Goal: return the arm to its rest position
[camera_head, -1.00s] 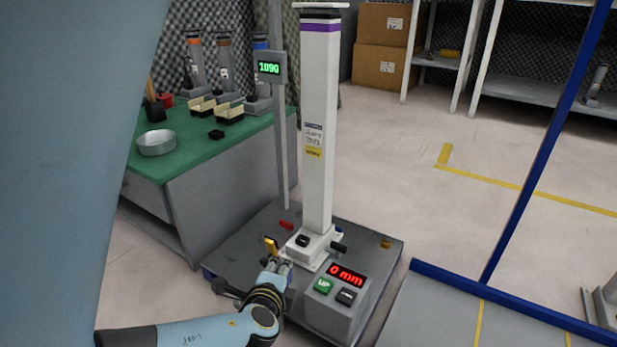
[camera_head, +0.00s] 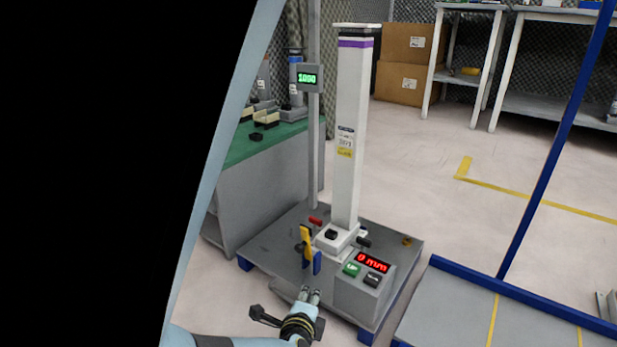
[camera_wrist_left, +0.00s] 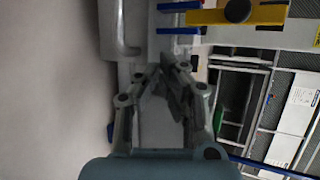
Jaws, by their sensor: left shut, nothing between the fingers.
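My left gripper (camera_head: 309,296) is in the lower middle of the head view, in front of the grey test stand. Its fingers are shut with nothing between them, and it is apart from the stand. It also shows in the left wrist view (camera_wrist_left: 165,75), fingers together. My left arm (camera_head: 235,341) comes in along the bottom edge. My right gripper is in neither view.
The grey platform (camera_head: 275,250) bears a white column (camera_head: 350,190), a yellow clamp handle (camera_head: 306,243) and a box with a red display (camera_head: 372,262). A green-topped bench (camera_head: 250,145) stands left behind it. Blue frame bars (camera_head: 480,283) are at right. Black fills the left side.

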